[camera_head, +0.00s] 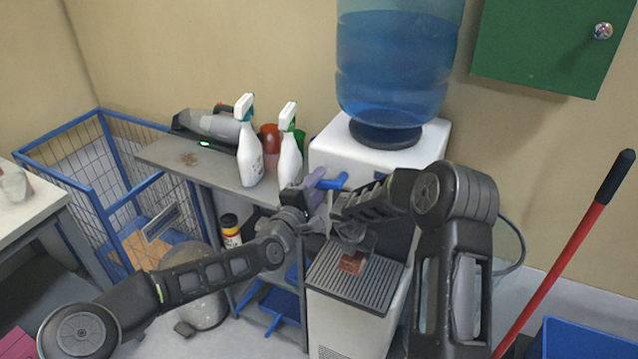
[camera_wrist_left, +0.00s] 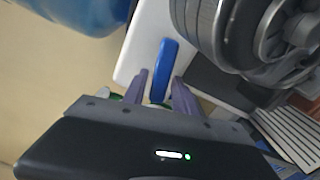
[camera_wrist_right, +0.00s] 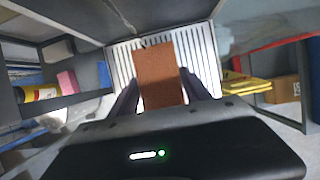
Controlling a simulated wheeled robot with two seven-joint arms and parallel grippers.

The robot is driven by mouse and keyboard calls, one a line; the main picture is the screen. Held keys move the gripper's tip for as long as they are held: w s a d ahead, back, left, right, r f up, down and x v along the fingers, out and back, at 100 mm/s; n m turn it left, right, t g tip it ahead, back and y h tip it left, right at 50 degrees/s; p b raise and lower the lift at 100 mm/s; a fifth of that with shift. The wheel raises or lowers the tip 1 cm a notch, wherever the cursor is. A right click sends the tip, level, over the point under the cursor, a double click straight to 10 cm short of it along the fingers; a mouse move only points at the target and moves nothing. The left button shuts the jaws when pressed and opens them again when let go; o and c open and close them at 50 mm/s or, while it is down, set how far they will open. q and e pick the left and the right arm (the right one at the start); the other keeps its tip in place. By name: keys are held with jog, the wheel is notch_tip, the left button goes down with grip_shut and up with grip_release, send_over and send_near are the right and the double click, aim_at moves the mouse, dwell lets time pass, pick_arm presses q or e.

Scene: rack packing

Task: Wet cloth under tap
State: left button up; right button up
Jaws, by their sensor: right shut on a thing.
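The brown cloth (camera_head: 351,262) is in my right gripper (camera_head: 350,246), low over the grey slatted drip tray (camera_head: 338,284) of the white water dispenser (camera_head: 340,151). In the right wrist view the cloth (camera_wrist_right: 160,72) stands up between the shut fingers, with the tray's slats behind it. I cannot tell whether it touches the tray. The dispenser's blue tap lever (camera_head: 334,182) is beside my left gripper (camera_head: 316,184). In the left wrist view the lever (camera_wrist_left: 164,68) shows between the open fingers, with gaps at both sides. The tap's spout is hidden.
A large blue water bottle (camera_head: 393,75) sits on the dispenser. Two white spray bottles (camera_head: 250,150) and a handheld vacuum (camera_head: 207,126) stand on the grey shelf to the left. A blue wire cage (camera_head: 85,190) is farther left. A red-handled pole (camera_head: 565,255) leans at right.

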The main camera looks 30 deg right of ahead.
pick_arm(q)
jog(key=shift+o, duration=0.6)
jog(key=shift+a, duration=0.1)
jog(key=v, duration=1.1)
jog(key=shift+s+a, duration=0.25)
jog(key=shift+a, duration=0.1)
